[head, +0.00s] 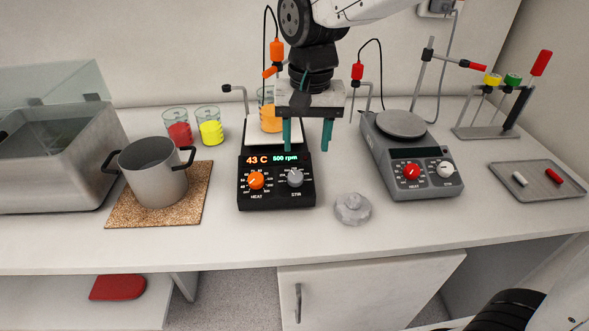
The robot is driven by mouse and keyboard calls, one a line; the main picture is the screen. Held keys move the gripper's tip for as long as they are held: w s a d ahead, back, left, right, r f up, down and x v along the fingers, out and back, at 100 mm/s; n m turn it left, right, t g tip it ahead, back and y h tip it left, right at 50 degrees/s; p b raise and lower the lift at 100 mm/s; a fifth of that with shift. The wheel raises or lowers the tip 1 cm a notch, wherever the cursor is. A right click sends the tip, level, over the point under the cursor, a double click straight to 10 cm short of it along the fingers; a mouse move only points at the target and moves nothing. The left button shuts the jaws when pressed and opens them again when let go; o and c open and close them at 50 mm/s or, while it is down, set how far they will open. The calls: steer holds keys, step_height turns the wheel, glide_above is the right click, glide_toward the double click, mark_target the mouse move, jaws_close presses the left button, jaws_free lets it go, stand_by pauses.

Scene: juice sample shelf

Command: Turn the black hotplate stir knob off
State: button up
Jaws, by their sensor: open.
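The black hotplate (276,200) stands mid-bench with a white top and a lit display reading 43 C and 500 rpm. Its grey stir knob (295,178) is on the right of the front panel, beside the orange heat knob (256,181). A beaker of orange liquid (268,118) stands on its top, partly hidden by my gripper. My gripper (307,147) is open and empty, its teal fingers pointing down above and behind the stir knob. The fingers look apart from the knob.
A grey hotplate (432,187) with red and white knobs stands to the right. A pot (153,185) on a cork mat (193,211) and beakers of red (179,133) and yellow (211,131) liquid are left.

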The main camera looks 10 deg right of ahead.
mark_target(295, 176)
steer(key=shift+w+a+f, duration=0.3)
steer(key=shift+a+f, duration=0.05)
steer(key=shift+a, duration=0.35)
steer(key=shift+a+f, duration=0.2)
steer(key=shift+f, duration=0.1)
step_height(295, 176, down, 7)
steer(key=shift+f, duration=0.15)
steer(key=c, duration=1)
